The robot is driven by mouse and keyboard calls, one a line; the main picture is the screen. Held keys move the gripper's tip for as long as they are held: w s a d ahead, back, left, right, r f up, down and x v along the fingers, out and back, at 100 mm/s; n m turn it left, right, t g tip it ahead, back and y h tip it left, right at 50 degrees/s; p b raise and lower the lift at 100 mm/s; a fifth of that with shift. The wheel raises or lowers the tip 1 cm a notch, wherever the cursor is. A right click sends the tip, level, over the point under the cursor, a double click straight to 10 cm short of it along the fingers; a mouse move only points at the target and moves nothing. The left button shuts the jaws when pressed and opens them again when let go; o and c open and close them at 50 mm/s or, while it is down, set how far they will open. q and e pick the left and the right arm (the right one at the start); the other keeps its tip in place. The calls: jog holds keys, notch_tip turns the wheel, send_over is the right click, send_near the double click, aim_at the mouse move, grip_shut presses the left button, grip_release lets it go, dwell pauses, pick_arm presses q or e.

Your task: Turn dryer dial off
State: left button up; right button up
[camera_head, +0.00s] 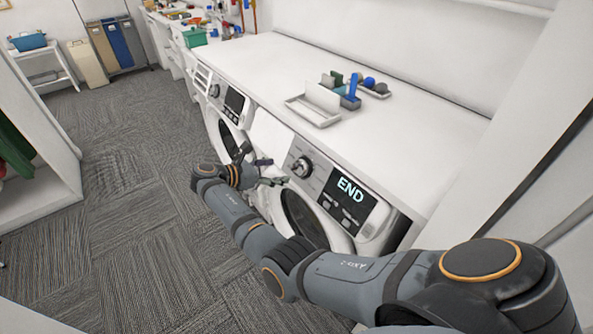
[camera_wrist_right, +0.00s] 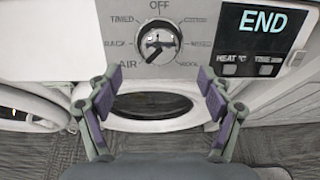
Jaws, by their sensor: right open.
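The dryer dial (camera_head: 302,167) is a round knob on the control panel of the white machine on the right. In the right wrist view the dial (camera_wrist_right: 158,42) shows straight ahead, ringed by labels with OFF at the top, TIMED and RACK on the left, AIR at lower left. In the head view my right gripper (camera_head: 268,172) is just left of the dial.
A second white machine (camera_head: 226,108) stands to the left. The white counter (camera_head: 300,75) above holds a tray (camera_head: 312,110) and small items. Buttons (camera_wrist_right: 250,70) sit under the display. The carpet floor (camera_head: 120,220) on the left is clear.

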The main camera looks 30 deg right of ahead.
aim_at(297, 168)
jog(key=b+x, duration=0.1)
jog(key=x, duration=0.1)
jog(key=b+x, duration=0.1)
jog(key=x, duration=0.2)
jog(key=b+x, duration=0.1)
jog(key=x, duration=0.2)
jog(key=shift+w+f+b, duration=0.1)
jog(key=shift+f+b, duration=0.2)
jog(key=shift+d, duration=0.3)
jog(key=c, duration=1.1)
